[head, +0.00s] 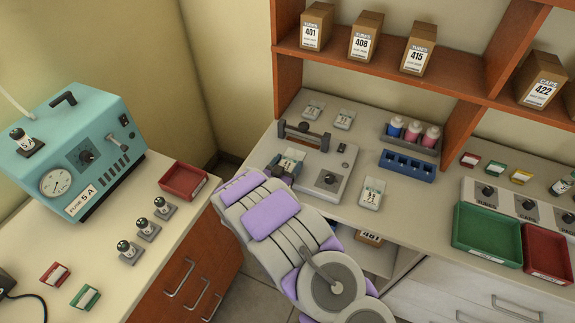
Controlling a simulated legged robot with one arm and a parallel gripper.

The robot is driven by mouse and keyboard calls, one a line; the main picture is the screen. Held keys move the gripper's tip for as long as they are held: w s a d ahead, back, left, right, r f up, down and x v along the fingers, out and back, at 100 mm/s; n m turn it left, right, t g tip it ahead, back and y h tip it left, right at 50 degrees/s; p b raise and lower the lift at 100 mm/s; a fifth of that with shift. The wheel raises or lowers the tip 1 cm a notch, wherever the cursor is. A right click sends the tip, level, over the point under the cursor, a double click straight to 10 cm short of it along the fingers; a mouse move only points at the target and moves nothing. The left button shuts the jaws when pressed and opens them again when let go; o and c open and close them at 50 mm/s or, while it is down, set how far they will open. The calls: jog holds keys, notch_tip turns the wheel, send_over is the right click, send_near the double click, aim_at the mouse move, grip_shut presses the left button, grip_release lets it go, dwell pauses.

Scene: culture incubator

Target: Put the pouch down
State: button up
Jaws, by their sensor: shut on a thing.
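My arm reaches up from the bottom of the head view to the far counter. My gripper (287,168) is shut on a small pale pouch with a dark green part (291,160). The pouch is at the left side of a white bench device (325,182) with a raised grey bar and a black knob. I cannot tell if the pouch touches the device. The fingertips are partly hidden by my wrist. Similar white-labelled pouches lie on the counter: two behind the device (313,110) (345,119) and one to its right (372,193).
A blue rack (407,166) and a grey tray of bottles (395,143) stand right of the device. A shelf with boxes (365,36) overhangs the back. Green (487,249) and red (547,268) trays are right. A teal machine (45,130) stands left. Bare counter shows around the right pouch.

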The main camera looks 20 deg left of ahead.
jog(key=o, duration=0.8)
jog(key=shift+a, duration=0.2)
jog(key=shift+o, duration=1.2)
jog(key=shift+d+r, duration=0.1)
jog(key=shift+d, duration=0.5)
jog(key=shift+s+a, duration=0.3)
jog(key=shift+s, duration=0.05)
jog(key=s+a+r+p, duration=0.1)
jog(key=s, duration=1)
jog(key=shift+r+p, duration=0.3)
jog(key=shift+p, duration=0.1)
